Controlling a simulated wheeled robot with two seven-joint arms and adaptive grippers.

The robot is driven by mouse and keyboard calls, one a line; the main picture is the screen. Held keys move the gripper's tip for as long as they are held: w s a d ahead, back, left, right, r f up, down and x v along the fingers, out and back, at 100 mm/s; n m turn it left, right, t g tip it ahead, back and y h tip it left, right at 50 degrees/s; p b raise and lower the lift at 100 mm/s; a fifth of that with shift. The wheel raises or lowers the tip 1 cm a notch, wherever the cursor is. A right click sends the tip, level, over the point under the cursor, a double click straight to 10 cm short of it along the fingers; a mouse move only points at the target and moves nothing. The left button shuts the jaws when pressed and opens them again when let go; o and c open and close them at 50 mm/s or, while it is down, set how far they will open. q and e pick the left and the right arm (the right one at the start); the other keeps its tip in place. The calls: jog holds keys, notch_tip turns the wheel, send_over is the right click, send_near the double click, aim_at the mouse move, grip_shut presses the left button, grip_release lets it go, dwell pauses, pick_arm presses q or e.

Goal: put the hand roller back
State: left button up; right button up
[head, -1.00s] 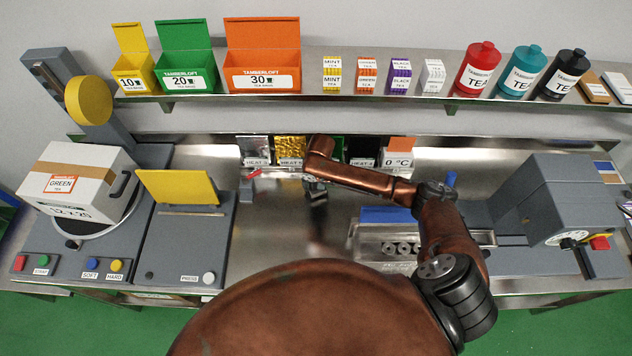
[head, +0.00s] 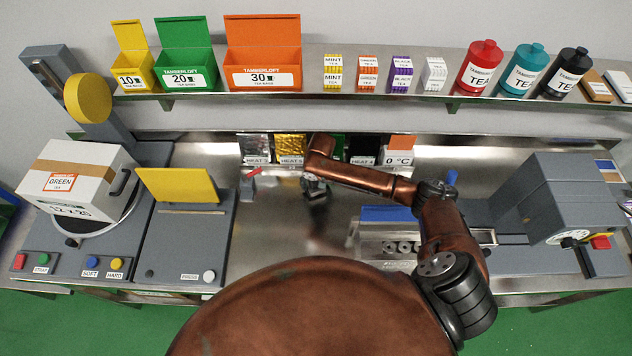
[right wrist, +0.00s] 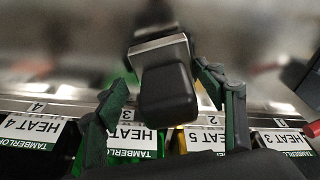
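My right gripper (head: 316,184) is low over the steel counter, in front of the row of heat-labelled pouches. In the right wrist view its two green-tinted fingers (right wrist: 165,78) stand on either side of a black block with a metal band (right wrist: 166,92), which I take to be the hand roller. A small grey holder with a red part (head: 249,186) stands to the left. My left gripper is out of view.
Heat-labelled pouches (head: 289,150) line the back of the counter. A press with a yellow plate (head: 178,186) stands left. A metal tray with round openings (head: 376,252) and a grey machine (head: 567,205) stand right.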

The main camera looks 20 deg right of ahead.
jog(key=r, duration=0.4)
jog(key=s+r, duration=0.1)
jog(key=r, duration=0.3)
jog(key=r+b, duration=0.1)
jog(key=r, duration=0.3)
jog(key=shift+s+a+r, duration=0.15)
jog(key=shift+s+r, duration=0.2)
jog(key=shift+r, duration=0.05)
